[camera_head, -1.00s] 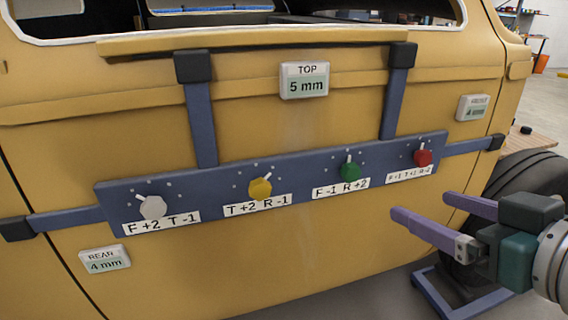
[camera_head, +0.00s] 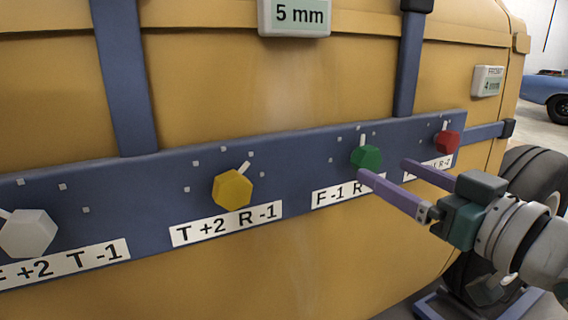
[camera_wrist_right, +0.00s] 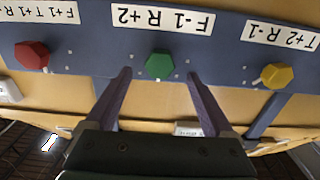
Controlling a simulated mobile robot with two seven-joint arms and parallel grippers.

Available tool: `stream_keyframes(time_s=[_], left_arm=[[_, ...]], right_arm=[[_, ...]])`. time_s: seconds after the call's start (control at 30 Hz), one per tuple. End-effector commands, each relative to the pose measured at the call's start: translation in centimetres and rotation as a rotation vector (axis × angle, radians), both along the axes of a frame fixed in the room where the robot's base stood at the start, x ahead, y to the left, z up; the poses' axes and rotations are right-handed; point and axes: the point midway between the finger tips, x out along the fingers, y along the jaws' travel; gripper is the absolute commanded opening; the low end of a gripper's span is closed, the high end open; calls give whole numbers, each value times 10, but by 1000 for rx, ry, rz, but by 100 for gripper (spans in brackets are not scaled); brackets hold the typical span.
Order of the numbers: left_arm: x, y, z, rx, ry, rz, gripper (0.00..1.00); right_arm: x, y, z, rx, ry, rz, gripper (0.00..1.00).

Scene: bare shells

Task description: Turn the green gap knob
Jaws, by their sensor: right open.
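The green knob (camera_head: 366,157) sits on the blue bar (camera_head: 300,158) above the label "F-1 R+2", with its white pointer aimed about straight up. My right gripper (camera_head: 385,168) is open, with purple fingers reaching toward the bar just right of and below the green knob in the head view. In the right wrist view the green knob (camera_wrist_right: 159,66) shows between and beyond the two fingertips (camera_wrist_right: 158,78), with nothing held. Whether a finger touches the knob cannot be told from the head view. My left gripper is not in view.
A yellow knob (camera_head: 232,189) and a white knob (camera_head: 27,233) are to the left, a red knob (camera_head: 447,142) to the right. Displays read "5 mm" (camera_head: 297,17) on top and "4 mm" (camera_head: 488,82) at the front. A tyre (camera_head: 530,175) stands behind my right arm.

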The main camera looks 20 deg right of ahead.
Motion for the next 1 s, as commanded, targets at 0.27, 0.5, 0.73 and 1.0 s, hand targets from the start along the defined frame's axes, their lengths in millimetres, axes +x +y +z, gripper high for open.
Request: stream_keyframes(time_s=[0.27,0.5,0.73,1.0], left_arm=[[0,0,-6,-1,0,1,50],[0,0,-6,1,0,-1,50],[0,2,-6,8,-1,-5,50],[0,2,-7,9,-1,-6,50]], right_arm=[[36,3,-1,0,0,-1,87],[43,3,0,0,2,-1,87],[42,3,-1,0,2,-1,78],[42,3,-1,0,2,-1,48]])
